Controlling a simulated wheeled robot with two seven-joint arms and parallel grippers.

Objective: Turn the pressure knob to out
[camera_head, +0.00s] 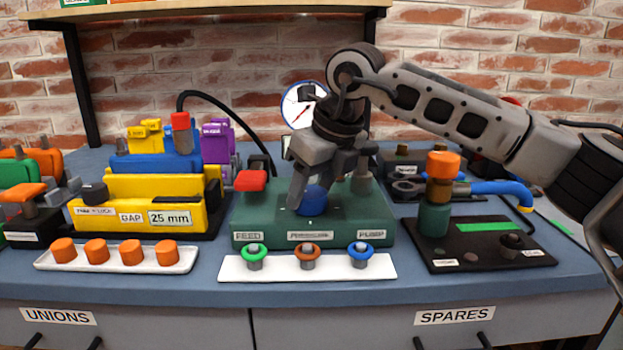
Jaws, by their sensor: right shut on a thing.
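The pressure knob (313,201) is blue and round with a small pale mark on its front. It sits on top of the green pump block (255,227), above the middle label. My right gripper (313,196) comes down from above and is shut on the knob, with a finger at its left side; the other finger is partly hidden. A round white gauge (297,104) with a red needle stands behind, partly covered by my right arm. My left gripper is not in view.
A red-topped part (251,181) and a grey post (363,178) flank the knob. A white strip (290,273) with green, orange and blue ringed fittings lies in front. A yellow gap block (140,212) stands left; a black board (480,245) with a stacked orange-topped post stands right.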

